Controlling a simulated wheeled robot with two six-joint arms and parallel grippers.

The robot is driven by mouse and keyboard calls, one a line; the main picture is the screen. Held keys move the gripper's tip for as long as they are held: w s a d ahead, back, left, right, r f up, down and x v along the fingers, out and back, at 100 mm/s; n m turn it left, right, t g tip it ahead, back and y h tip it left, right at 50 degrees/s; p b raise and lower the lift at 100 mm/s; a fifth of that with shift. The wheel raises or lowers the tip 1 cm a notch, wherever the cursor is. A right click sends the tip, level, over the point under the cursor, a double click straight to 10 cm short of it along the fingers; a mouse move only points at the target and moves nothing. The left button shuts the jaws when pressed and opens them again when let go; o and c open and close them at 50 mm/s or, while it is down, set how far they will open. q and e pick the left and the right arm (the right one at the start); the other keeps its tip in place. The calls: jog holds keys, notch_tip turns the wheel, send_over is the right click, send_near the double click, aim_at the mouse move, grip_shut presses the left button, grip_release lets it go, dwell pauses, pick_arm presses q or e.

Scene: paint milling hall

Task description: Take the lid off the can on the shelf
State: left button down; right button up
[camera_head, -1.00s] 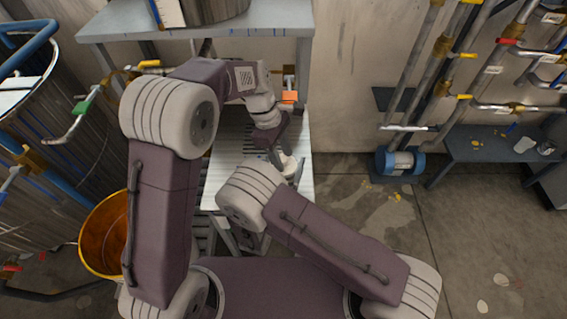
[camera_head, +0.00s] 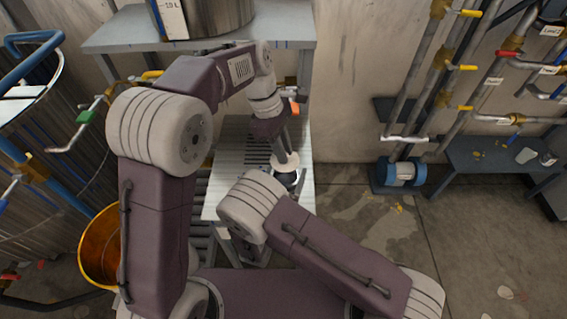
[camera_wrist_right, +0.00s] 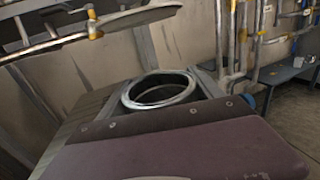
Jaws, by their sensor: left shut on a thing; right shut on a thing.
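The can (camera_head: 288,180) stands on the pale slatted shelf (camera_head: 300,195), partly hidden behind my right arm. Its dark open mouth shows below the lid. The right wrist view shows the can's bright rim (camera_wrist_right: 160,90) with nothing covering it. My left gripper (camera_head: 284,155) points down and is shut on the pale round lid (camera_head: 293,160), which it holds above the can, clear of the rim. My right gripper (camera_wrist_right: 165,120) is close against the can's near side and shut on it. Its fingertips are hidden in both views.
An upper shelf (camera_head: 120,40) with a large metal vessel (camera_head: 215,15) is behind my left arm. A tall tank (camera_head: 50,140) and an orange bucket (camera_head: 98,245) stand at left. Pipes with valves (camera_head: 430,90) line the right wall. Floor at right is mostly clear.

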pick_arm(q)
jog(key=shift+r, duration=4.1)
pick_arm(e)
jog(key=shift+f, duration=0.2)
jog(key=o, duration=1.1)
pick_arm(q)
jog(key=shift+w, duration=0.1)
pick_arm(e)
jog(key=o, duration=0.4)
jog(key=shift+w, duration=0.1)
